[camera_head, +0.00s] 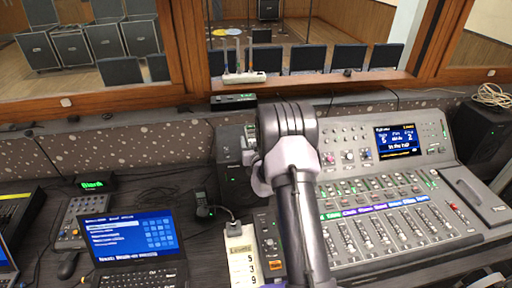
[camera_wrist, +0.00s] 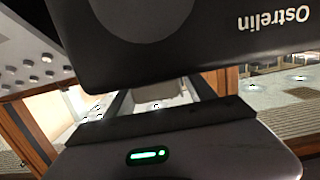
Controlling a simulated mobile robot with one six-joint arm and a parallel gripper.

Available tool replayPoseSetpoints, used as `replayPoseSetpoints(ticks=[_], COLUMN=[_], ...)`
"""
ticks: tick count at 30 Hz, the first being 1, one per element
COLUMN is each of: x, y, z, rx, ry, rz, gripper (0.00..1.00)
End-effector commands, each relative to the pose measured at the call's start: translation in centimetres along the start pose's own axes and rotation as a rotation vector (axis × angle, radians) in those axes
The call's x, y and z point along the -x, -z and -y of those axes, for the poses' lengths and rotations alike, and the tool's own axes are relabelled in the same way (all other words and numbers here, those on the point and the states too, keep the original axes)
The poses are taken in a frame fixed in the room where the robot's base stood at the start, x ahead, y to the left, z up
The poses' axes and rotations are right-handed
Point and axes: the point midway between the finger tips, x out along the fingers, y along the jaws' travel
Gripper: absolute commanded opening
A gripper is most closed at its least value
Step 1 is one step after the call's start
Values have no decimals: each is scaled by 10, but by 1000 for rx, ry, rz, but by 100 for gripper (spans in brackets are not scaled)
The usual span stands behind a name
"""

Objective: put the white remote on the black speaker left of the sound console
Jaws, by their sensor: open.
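The sound console (camera_head: 385,200) fills the right of the desk in the head view, partly hidden by my arm. My arm reaches over it, and its end faces away from the head camera, so the fingers do not show there. In the wrist view my gripper (camera_wrist: 160,95) appears open, its fingers apart between dark bodies; whether the pale patch between them is an object I cannot tell. I cannot make out the white remote for sure in either view.
A laptop (camera_head: 132,243) stands at the left of the desk. A white device with antennas (camera_head: 244,77) sits on the window ledge. The wooden window frame (camera_head: 190,50) rises behind.

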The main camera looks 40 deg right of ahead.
Motion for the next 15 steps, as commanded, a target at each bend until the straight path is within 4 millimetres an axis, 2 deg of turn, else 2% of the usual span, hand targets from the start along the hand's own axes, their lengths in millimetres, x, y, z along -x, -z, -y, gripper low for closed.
replayPoseSetpoints(ticks=[9, 15], x=[78, 101], y=[2, 2], z=[0, 1], rx=[-2, 1], ry=[-1, 2], rz=[2, -1], gripper=[63, 63])
